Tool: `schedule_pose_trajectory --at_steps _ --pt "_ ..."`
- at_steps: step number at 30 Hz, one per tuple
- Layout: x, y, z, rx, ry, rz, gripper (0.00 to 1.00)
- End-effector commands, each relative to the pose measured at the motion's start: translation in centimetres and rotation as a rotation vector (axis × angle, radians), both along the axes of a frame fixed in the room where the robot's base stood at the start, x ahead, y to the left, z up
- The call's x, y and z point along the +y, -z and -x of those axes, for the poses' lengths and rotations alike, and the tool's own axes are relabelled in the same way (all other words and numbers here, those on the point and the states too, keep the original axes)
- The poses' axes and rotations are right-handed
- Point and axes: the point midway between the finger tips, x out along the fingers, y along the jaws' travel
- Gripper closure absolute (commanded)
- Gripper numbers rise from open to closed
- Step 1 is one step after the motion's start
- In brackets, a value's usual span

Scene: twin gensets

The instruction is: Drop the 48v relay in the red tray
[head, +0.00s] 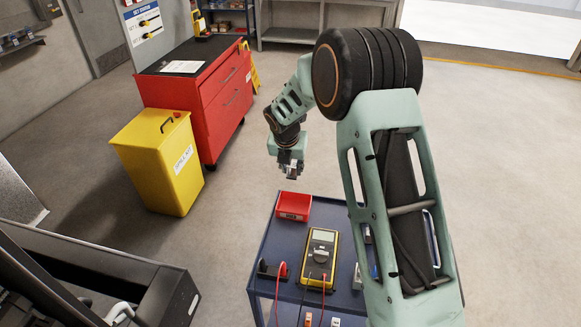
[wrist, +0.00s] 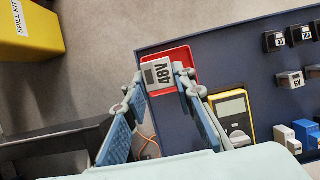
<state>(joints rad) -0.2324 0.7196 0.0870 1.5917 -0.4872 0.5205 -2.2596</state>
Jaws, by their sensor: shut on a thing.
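The 48V relay (wrist: 158,74) is a small grey block with a "48V" label. My gripper (wrist: 160,85) is shut on it, with one finger at each side, in the wrist view. In the head view my gripper (head: 288,170) hangs above the far left corner of the table. The red tray (head: 293,206) sits on that corner, below my gripper. In the wrist view the relay covers part of the red tray (wrist: 181,55), whose far rim and right side show. The relay is apart from the tray in the head view.
A blue table (head: 262,240) carries a yellow multimeter (head: 319,257) with red leads, close to the tray. Several other labelled blocks (wrist: 291,79) stand to the right in the wrist view. A yellow spill kit bin (head: 165,160) and red cabinet (head: 205,90) stand left on the floor.

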Motion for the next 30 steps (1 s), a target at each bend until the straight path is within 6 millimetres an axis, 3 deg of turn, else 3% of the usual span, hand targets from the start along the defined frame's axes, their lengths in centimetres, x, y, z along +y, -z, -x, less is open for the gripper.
schedule_pose_trajectory --at_steps 7,14,30 --pt "0.0 0.1 0.0 0.002 -0.013 0.014 1.00" --pt "-0.1 1.5 0.1 0.003 -0.012 0.015 1.00" --pt "-0.1 8.1 0.1 0.002 -0.013 0.014 1.00"
